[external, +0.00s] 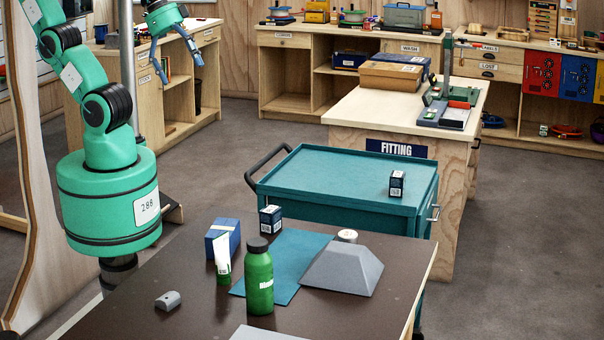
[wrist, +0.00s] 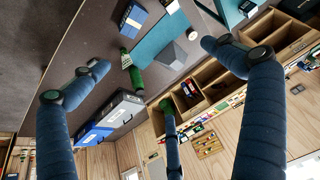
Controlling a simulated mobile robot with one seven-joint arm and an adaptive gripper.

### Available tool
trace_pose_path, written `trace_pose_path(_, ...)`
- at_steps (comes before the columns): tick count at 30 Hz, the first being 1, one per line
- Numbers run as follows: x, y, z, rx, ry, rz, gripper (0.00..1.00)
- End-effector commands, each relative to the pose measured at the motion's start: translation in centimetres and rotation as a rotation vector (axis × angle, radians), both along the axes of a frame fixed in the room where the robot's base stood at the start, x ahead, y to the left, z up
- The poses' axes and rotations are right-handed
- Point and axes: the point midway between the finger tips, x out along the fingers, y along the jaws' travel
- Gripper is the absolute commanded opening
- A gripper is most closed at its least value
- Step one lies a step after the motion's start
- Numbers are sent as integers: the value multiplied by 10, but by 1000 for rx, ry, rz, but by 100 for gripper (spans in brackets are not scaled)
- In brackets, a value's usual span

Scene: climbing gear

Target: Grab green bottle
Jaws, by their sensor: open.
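The green bottle (external: 259,284) with a dark cap stands upright on the near dark table (external: 205,302). In the wrist view the green bottle (wrist: 137,78) shows small, between the spread fingers. My gripper (external: 178,70) is high in the air at the upper left, well apart from the bottle and far from the table top. Its blue fingers are spread open with nothing between them. They also frame the wrist view (wrist: 160,76). Nothing hides the bottle in the external view.
A white tube with green base (external: 222,255) stands close left of the bottle. Behind are a blue box (external: 224,236), a small dark box (external: 270,219) and a teal mat (external: 297,258). A grey tapered block (external: 341,268) stands to the right. A grey piece (external: 168,300) lies left.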

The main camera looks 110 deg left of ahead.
Motion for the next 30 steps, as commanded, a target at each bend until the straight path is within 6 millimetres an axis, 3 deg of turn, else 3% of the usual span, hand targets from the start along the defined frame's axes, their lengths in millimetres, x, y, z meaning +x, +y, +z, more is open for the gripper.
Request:
trace_pose_path(11, -7, 2, -3, -9, -7, 23, 100)
trace_pose_path(15, -7, 2, -3, -8, -7, 22, 76)
trace_pose_path(16, -7, 2, -3, -8, -7, 22, 74)
trace_pose_path(30, 1, 0, 0, -13, 1, 23, 74)
